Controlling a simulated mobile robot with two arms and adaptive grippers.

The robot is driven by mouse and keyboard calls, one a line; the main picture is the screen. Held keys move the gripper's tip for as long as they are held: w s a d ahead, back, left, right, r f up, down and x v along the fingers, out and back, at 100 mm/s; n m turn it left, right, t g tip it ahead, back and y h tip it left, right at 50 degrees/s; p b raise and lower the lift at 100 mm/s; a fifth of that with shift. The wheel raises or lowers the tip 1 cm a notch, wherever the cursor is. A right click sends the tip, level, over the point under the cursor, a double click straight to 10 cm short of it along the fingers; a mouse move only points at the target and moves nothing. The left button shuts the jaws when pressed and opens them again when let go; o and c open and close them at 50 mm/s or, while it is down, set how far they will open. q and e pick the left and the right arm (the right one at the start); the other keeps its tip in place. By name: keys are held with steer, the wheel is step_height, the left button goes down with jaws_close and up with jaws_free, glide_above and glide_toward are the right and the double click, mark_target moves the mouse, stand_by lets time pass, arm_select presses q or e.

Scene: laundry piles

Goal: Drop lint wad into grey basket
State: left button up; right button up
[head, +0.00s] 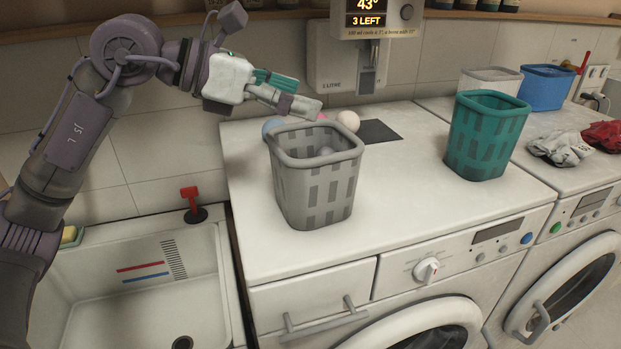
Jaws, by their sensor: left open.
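The grey basket (313,190) stands upright on the white machine top, left of the middle in the head view. My right gripper is not in view.
A teal basket (486,138), a blue basket (547,88) and crumpled grey cloth (560,148) are to the right. A sink (135,290) is at left. The machine top between the baskets is clear.

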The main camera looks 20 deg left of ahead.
arm_select(q)
steer(key=v, duration=1.2)
